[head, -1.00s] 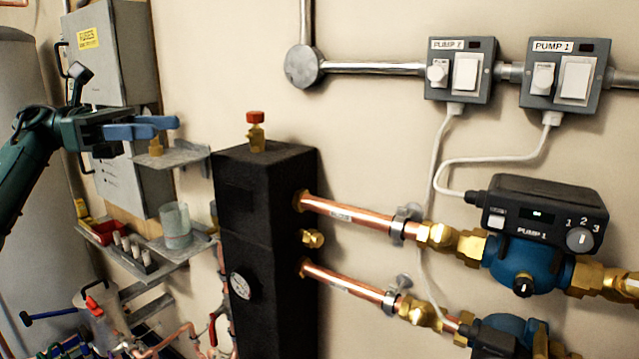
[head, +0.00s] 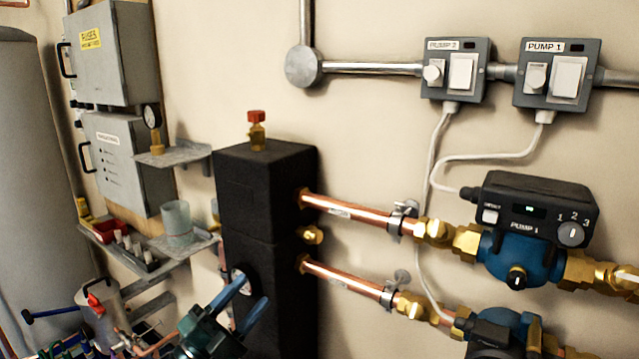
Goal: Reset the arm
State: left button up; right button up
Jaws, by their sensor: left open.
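My left gripper (head: 242,297) is at the lower middle of the head view, in front of the lower part of the black manifold block (head: 262,205). Its two blue fingers are apart, pointing up and to the right, with nothing seen between them. They hide part of the round gauge on the block. I cannot tell whether the fingers touch the block. My right gripper is not in view.
Copper pipes (head: 350,212) run right from the block to the blue pump (head: 520,258). A shelf at left holds a clear beaker (head: 176,220) and a red tray (head: 108,231). A small upper shelf (head: 180,156) carries a brass gauge (head: 152,125). Wall boxes hang above.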

pick_arm(q)
jog(key=s+f+n+g+y+p, duration=0.2)
jog(key=s+f+n+y, duration=0.4)
jog(key=s+f+n, duration=0.4)
jog(key=s+a+f+n+g+y+p, duration=0.1)
jog(key=s+f+n+g+y, duration=0.3)
jog(key=s+f+n, duration=0.6)
jog(key=shift+s+a+f+g+y+p, duration=0.35)
jog(key=shift+s+y+p, duration=0.65)
jog(key=shift+s, duration=1.3)
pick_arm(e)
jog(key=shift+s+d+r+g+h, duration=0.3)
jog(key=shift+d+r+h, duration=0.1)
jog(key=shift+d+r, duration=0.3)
pick_arm(q)
jog(key=shift+d, duration=0.1)
